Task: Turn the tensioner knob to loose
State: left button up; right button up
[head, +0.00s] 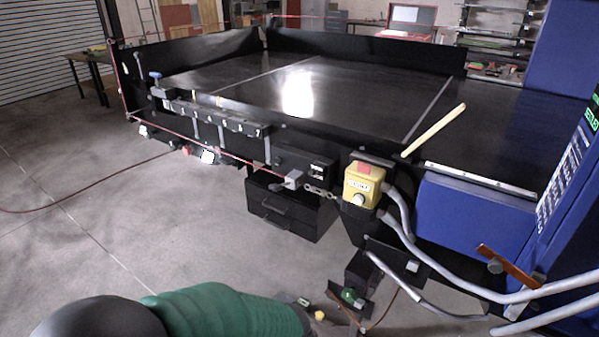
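No knob in view carries a label that I can read as the tensioner knob. A blue knob (155,75) stands on the far left corner of the conveyor frame. A small round green part (348,295) sits on a dark bracket below the conveyor's near side; I cannot tell whether it is a knob. My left arm, green and black, comes in along the bottom edge and ends near this bracket. Its gripper is not clearly visible, and I cannot tell its fingers from the dark parts there. My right gripper is not in view.
The black conveyor bed (345,90) fills the middle. A yellow switch box (362,185) with a red top is on its near side, with grey conduits (405,225) running right. A blue housing (475,213) stands at right. A red cord (215,152) runs along the frame.

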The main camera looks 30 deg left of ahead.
aim_at(278, 161)
jog(key=u, duration=1.25)
